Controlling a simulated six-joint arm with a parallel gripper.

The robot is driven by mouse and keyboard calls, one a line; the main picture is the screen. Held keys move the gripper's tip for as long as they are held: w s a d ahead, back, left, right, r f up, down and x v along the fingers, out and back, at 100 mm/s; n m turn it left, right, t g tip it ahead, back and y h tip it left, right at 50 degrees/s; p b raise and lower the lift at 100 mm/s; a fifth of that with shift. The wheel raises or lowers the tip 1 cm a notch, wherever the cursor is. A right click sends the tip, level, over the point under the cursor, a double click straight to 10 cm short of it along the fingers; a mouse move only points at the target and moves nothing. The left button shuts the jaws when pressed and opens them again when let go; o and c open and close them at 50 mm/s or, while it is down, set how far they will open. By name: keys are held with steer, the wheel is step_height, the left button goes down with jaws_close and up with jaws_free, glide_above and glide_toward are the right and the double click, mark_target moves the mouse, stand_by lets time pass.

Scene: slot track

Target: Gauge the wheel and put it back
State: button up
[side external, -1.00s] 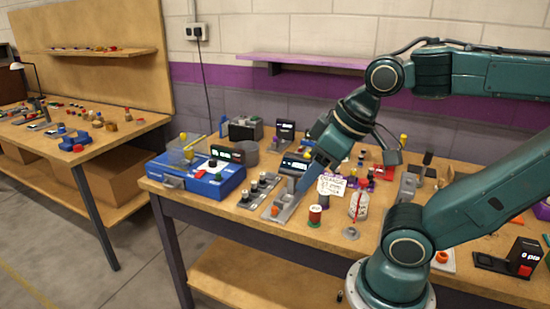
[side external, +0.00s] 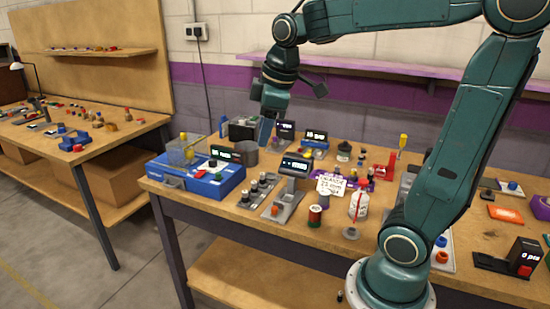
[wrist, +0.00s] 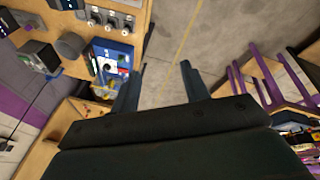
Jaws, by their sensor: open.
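My gripper (side external: 267,131) is raised above the back left of the bench. In the wrist view it (wrist: 162,66) is open, with only floor between its fingers. A grey gauge stand (side external: 284,199) with a tilted dark display (side external: 295,167) stands near the front edge, with a small orange part low on it. Left of it a grey rack (side external: 258,190) holds several small dark, knob-like pieces in a row; the rack also shows at the top of the wrist view (wrist: 112,20). I cannot tell which small piece is the wheel.
A blue case (side external: 196,175) sits at the bench's left end, with a grey cylinder (side external: 248,153) behind it. A handwritten card (side external: 330,184), a red spool (side external: 315,215) and a clear bottle (side external: 359,205) stand right of the gauge. A purple shelf (side external: 310,62) runs along the wall.

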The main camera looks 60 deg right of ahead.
steer(key=w+d+f+n+g, duration=0.2)
steer(key=w+d+f+n, duration=0.3)
steer(key=w+d, duration=0.6)
steer(key=w+d+f+n+g, duration=0.1)
steer(key=w+d+f+n, duration=0.2)
steer(key=d+f, duration=0.7)
steer(key=d+n, duration=0.1)
steer(key=d, duration=0.3)
steer(key=shift+w+f+n+g+y, duration=0.2)
steer(key=shift+n+g+y, duration=0.1)
steer(key=shift+y, duration=0.1)
glide_above(262, 174)
steer(key=shift+f, duration=4.25)
steer(key=shift+f, duration=0.15)
steer(key=shift+d+f, duration=0.1)
steer(key=shift+f, duration=2.4)
